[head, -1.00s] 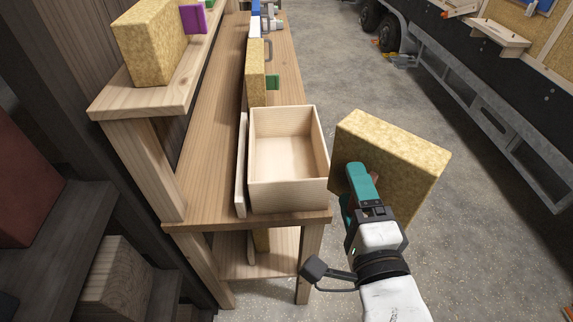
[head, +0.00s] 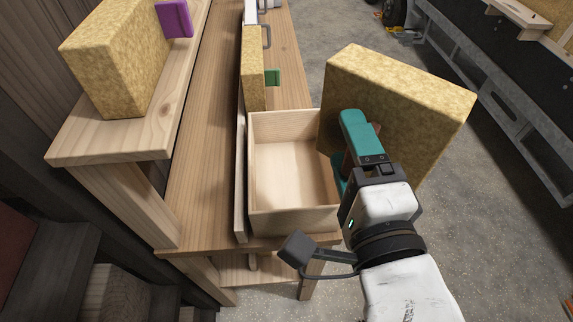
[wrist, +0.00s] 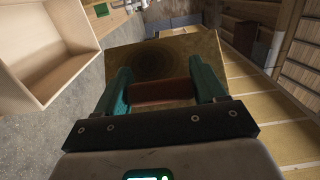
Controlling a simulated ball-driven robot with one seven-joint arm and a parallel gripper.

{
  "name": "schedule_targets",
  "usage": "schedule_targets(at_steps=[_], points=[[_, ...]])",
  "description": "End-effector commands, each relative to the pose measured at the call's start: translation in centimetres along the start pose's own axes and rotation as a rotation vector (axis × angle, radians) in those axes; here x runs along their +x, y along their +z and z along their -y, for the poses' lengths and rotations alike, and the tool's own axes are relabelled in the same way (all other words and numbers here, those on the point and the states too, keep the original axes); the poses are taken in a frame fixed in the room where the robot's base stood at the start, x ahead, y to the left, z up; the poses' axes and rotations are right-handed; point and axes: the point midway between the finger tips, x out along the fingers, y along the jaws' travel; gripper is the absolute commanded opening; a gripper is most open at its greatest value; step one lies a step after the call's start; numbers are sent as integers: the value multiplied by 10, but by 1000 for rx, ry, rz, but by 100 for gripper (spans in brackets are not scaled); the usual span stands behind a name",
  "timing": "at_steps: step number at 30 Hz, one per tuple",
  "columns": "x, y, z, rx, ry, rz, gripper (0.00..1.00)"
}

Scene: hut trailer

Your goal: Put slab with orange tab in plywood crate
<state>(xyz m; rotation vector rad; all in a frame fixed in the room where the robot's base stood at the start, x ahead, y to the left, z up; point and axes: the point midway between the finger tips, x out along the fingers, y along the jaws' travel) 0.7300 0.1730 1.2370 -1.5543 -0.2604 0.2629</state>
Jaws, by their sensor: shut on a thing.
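The open plywood crate (head: 292,222) stands empty on the near end of the wooden bench; its corner also shows at the upper left of the wrist view (wrist: 76,20). My gripper (head: 352,152), with teal fingers, is shut on the tab (wrist: 165,93) of a yellowish slab (head: 410,88). The tab looks reddish-brown to orange in shadow, with a teal finger on each side in the wrist view. The slab is held up, tilted, just right of the crate. In the head view it overlaps the crate's far right corner; whether they touch I cannot tell.
A slab with a green tab (head: 254,75) stands on the bench behind the crate. A slab with a purple tab (head: 115,60) stands on the raised shelf (head: 110,145) at left. A thin board (head: 240,185) stands along the crate's left side. Open floor lies to the right.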

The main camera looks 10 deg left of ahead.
Motion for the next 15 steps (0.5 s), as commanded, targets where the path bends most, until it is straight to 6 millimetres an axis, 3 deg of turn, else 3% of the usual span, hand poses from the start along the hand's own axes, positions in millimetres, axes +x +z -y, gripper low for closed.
schedule_targets(at_steps=[15], points=[[17,9,-14,-3,-7,1,38]])
